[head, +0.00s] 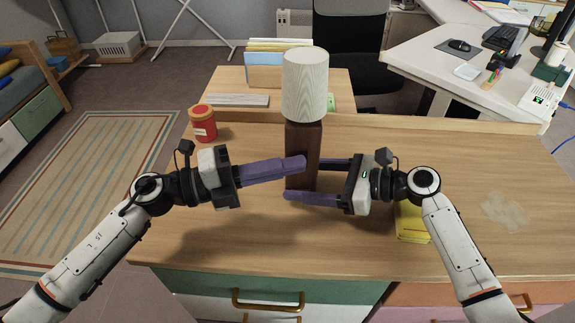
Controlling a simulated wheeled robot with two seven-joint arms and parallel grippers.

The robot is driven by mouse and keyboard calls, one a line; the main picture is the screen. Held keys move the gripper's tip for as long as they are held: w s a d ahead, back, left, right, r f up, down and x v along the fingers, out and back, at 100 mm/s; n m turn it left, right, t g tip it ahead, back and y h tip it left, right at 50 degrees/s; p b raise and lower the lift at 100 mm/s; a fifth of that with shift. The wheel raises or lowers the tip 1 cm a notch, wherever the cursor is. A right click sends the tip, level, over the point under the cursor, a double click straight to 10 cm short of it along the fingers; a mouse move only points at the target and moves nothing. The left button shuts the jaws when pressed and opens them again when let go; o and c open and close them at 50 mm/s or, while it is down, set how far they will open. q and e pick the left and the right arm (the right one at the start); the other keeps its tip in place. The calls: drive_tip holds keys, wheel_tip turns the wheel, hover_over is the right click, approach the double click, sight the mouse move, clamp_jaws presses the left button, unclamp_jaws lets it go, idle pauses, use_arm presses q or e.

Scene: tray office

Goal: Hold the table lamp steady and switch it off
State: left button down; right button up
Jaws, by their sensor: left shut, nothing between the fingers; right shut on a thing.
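The table lamp stands upright on the wooden desk, with a pale ribbed shade (305,86) on a dark brown block base (302,140). The shade does not look lit. My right gripper (300,178) comes from the right and is shut on the lamp base, with its purple fingers around the lower part. My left gripper (303,162) comes from the left and is shut and empty. Its fingertips are at the front of the base; whether they touch it I cannot tell. The fingers hide part of the lower base, and no switch is clearly visible.
A red jar (203,123) stands left on the desk (460,170). Yellow notes (412,222) lie partly under my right arm. Behind the lamp are a file holder (264,68) and a keyboard-like grey item (238,100). The desk's right side is mostly clear.

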drive_tip(key=shift+s+a, duration=0.1)
use_arm(q)
drive_tip(key=s+a, duration=0.7)
drive_tip(key=a, duration=0.2)
drive_tip(key=shift+a+r, duration=0.15)
drive_tip(key=shift+r, duration=0.25)
use_arm(e)
drive_tip(key=o, duration=0.8)
drive_tip(key=shift+o, duration=0.2)
